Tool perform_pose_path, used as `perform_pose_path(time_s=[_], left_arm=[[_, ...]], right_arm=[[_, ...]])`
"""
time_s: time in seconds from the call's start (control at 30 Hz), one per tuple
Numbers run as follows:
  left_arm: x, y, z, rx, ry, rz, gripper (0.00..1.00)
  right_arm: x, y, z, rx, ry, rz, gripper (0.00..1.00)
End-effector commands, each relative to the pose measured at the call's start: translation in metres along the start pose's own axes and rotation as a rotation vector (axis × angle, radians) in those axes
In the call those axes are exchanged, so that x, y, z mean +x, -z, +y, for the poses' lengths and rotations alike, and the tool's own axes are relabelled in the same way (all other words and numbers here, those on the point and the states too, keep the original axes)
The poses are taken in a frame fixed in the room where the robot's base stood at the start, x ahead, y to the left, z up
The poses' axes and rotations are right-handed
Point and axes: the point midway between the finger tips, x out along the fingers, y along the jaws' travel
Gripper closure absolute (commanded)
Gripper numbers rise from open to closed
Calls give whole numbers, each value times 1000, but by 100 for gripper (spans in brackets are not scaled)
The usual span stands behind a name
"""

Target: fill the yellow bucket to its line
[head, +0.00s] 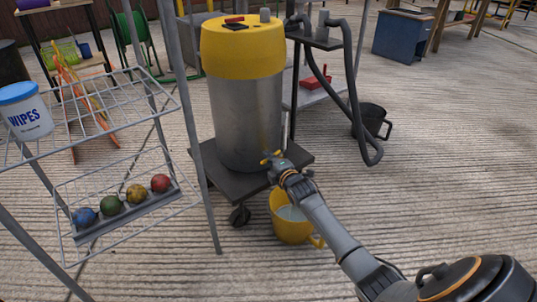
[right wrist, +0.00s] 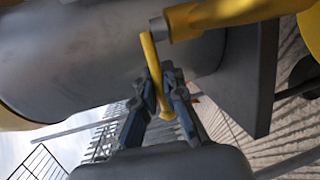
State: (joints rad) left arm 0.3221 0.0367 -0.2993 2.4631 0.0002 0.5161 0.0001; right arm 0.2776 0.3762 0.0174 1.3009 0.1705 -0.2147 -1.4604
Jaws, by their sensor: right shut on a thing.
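The yellow bucket (head: 297,232) stands upright on the floor beside the wheeled base. A pale grey surface shows inside it, and no fill line can be made out. A steel drum (head: 246,120) with a yellow top stands on the dark base above it. My right gripper (head: 275,160) is at the drum's lower front. In the right wrist view my right gripper (right wrist: 163,98) is shut on a yellow lever (right wrist: 151,55), beside a yellow tap (right wrist: 225,12) on the drum. Whether liquid runs from the tap cannot be seen. My left gripper is out of view.
A wire rack (head: 130,205) at the left holds several coloured balls and a wipes tub (head: 24,112). A black hose (head: 357,110) hangs right of the drum.

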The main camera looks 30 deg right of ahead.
Motion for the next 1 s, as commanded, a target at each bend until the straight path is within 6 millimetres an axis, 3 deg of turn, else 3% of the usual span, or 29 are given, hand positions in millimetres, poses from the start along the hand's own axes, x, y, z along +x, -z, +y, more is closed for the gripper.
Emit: perform_pose_path(time_s=[0.6,0.63,0.73,1.0], left_arm=[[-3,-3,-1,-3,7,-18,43],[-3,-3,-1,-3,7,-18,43],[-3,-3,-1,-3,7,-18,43],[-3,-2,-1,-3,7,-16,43]], right_arm=[[-4,0,0,-9,-8,72,100],[-4,0,0,-9,-8,72,85],[-4,-1,0,-9,-7,71,66],[-4,-2,-1,-10,-4,69,66]])
